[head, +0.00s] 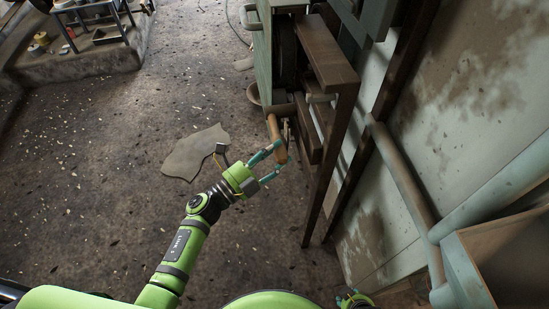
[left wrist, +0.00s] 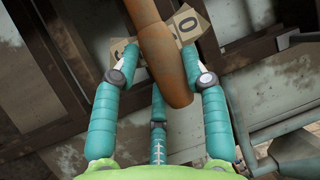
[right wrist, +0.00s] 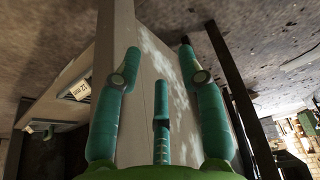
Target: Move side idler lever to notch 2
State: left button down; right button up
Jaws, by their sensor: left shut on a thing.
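The side idler lever (head: 275,135) is a brown rounded handle sticking out from the front of the green machine. My left gripper (head: 272,166) is shut on its free end. In the left wrist view the handle (left wrist: 174,75) runs down between the teal fingers. Behind the handle there are pale number plates (left wrist: 187,24); one shows a 0, and another is mostly covered by the handle and a finger. The notches themselves cannot be made out. My right gripper (right wrist: 158,65) has its fingers spread with nothing between them.
The green machine (head: 261,50) with a dark wheel stands beside brown beams (head: 335,125). Pipes (head: 405,185) run along the stained wall at the right. A pale panel (right wrist: 140,80) stands close before my right gripper.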

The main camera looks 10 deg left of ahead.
pick_arm(q)
jog(key=shift+w+f+m+h+b, duration=0.15)
jog(key=shift+f+m+h+b, duration=0.6)
jog(key=shift+b, duration=1.25)
pick_arm(e)
jog(key=shift+s+a+r+g, duration=0.15)
jog(key=shift+r+g, duration=0.15)
jog(key=shift+r, duration=0.3)
jog(key=shift+s+a+r+g, duration=0.1)
jog(key=shift+s+r+g, duration=0.15)
jog(key=shift+r, duration=0.3)
jog(key=shift+s+a+r+g, duration=0.15)
jog(key=shift+r+g, duration=0.2)
jog(key=shift+r, duration=0.25)
pick_arm(q)
jog(key=shift+f, duration=0.15)
jog(key=c, duration=0.6)
grip_release()
jog(key=shift+c, duration=0.2)
pick_arm(e)
jog(key=shift+w, duration=0.1)
pick_arm(q)
jog(key=v, duration=1.2)
